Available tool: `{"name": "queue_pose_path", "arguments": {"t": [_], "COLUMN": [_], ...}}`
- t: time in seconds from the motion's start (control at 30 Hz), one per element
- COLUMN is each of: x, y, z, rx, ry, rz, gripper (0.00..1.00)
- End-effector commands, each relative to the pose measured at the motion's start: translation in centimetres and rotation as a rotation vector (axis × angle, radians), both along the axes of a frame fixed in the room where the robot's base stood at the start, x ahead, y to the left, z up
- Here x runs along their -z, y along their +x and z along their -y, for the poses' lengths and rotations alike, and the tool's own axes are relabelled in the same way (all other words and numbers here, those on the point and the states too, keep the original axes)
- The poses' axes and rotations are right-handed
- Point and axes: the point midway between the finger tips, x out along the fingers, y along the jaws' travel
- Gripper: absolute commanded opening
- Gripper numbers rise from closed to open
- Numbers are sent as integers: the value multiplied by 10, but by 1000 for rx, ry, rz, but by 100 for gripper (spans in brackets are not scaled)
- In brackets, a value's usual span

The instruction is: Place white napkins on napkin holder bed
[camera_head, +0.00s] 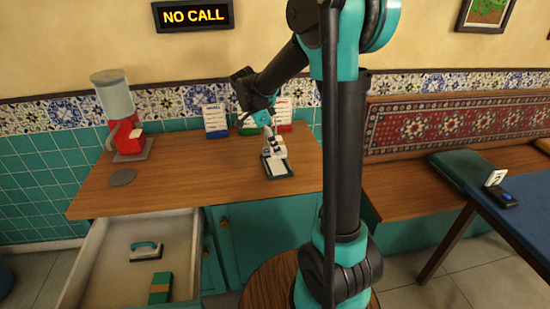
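A small dark-rimmed tray (289,174) with a white top surface, which looks like the napkin holder bed, lies on the wooden counter right of centre. Pale pieces at my gripper (274,143) are directly above its back part. I cannot tell whether they are gripper fingers, white napkins or part of the holder. Whether the white on the tray is napkins is also unclear.
The open drawer (110,275) holds a teal-handled object (146,251) and a green block (161,287). A blue table (520,220) stands right.

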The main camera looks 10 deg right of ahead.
Motion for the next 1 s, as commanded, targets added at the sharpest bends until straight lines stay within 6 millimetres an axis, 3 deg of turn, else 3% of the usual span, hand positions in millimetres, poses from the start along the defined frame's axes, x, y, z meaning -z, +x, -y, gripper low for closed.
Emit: {"name": "queue_pose_path", "arguments": {"t": [0.1,0.53,0.93,0.97,1.0], "x": [19,63,69,69,69], "y": [0,0,0,0,0], "z": [0,0,0,0,0], "rx": [0,0,0,0,0], "ry": [0,0,0,0,0], "rz": [0,0,0,0,0], "gripper": [63,63,63,95,100]}}
